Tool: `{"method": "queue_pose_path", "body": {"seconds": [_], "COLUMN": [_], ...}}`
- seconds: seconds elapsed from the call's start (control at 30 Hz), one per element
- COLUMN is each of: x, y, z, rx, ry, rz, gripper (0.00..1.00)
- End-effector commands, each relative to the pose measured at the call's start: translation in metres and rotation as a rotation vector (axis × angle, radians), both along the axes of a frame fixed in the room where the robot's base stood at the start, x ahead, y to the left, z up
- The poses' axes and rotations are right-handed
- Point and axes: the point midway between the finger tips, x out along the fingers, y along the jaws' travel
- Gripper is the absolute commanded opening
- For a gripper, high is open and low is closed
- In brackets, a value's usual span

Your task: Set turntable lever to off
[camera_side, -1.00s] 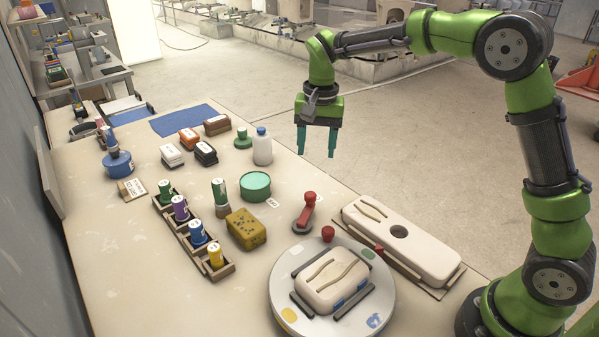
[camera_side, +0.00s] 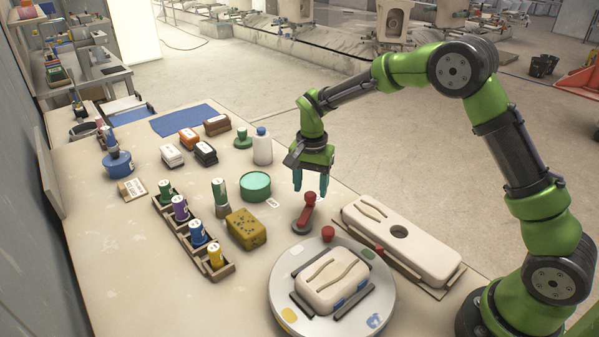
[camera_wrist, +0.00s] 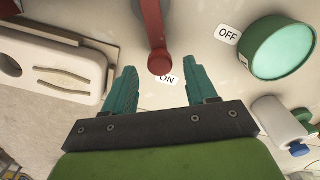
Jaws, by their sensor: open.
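The turntable lever is a red handle (camera_side: 308,207) on a dark round base, beside the round turntable (camera_side: 279,274). In the wrist view the red lever (camera_wrist: 153,30) ends in a knob that partly covers the ON label (camera_wrist: 168,80). The OFF label (camera_wrist: 227,35) lies to the right, near the green tin. My gripper (camera_side: 311,186) is open and points down just above and behind the lever's knob. In the wrist view its teal fingertips (camera_wrist: 163,82) are spread to either side of the knob, and nothing is held.
A cream ceramic piece sits on the turntable. A long cream cover (camera_side: 425,251) lies to the right. A green tin (camera_side: 255,187) stands left of the lever, with a yellow sponge (camera_side: 246,229) and a white bottle (camera_side: 262,149) nearby. Bare table lies around the lever.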

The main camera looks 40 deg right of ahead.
Motion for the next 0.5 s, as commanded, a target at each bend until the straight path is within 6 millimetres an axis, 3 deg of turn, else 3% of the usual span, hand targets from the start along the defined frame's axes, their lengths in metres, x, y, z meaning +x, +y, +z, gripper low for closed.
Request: {"method": "queue_pose_path", "body": {"seconds": [0.2,0.5], "x": [0.000,0.000], "y": [0.000,0.000], "z": [-0.027,-0.033], "rx": [0.000,0.000], "ry": [0.001,0.000], "rz": [0.001,0.001], "gripper": [0.57,0.57]}}
